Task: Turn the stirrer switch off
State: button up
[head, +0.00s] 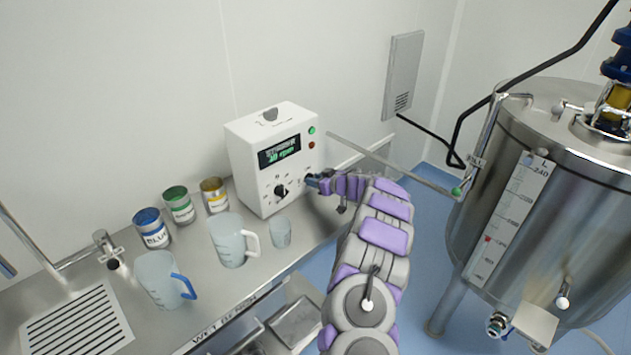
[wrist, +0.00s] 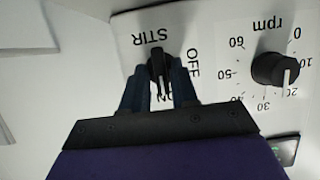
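The stirrer control box (head: 262,160) is white, with a lit green display, and stands on the bench against the wall. In the wrist view its black STIR switch (wrist: 158,62) is marked OFF and ON, upside down. The pointer is toward ON, whose label is partly covered. My gripper (wrist: 161,72) is open, with one dark finger on each side of the switch. I cannot tell whether the fingers touch it. In the head view my gripper (head: 311,180) is at the box's lower right and hides the switch.
The black rpm knob (wrist: 276,70) is right of the switch in the wrist view. Cups (head: 229,240) and paint cans (head: 178,204) stand left of the box. A steel tank (head: 555,190) is at the right.

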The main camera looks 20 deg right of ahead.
grip_shut()
